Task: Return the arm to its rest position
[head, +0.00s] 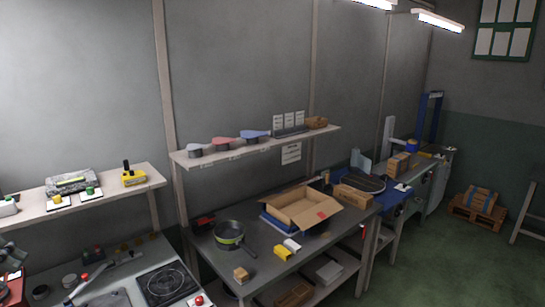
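Neither of my grippers can be made out in the head view. A grey rounded shape (12,254) is cut off at the lower left edge, and I cannot tell what it is. A dark pan (229,236) with a light band lies on the grey workbench (262,262), with its handle toward the lower right. An open cardboard box (301,207) stands on the same bench, right of the pan.
Small yellow and white boxes (288,248) and a brown block (241,275) lie near the bench's front. A hob (167,284) is at lower left. The green floor (450,265) at right is mostly clear.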

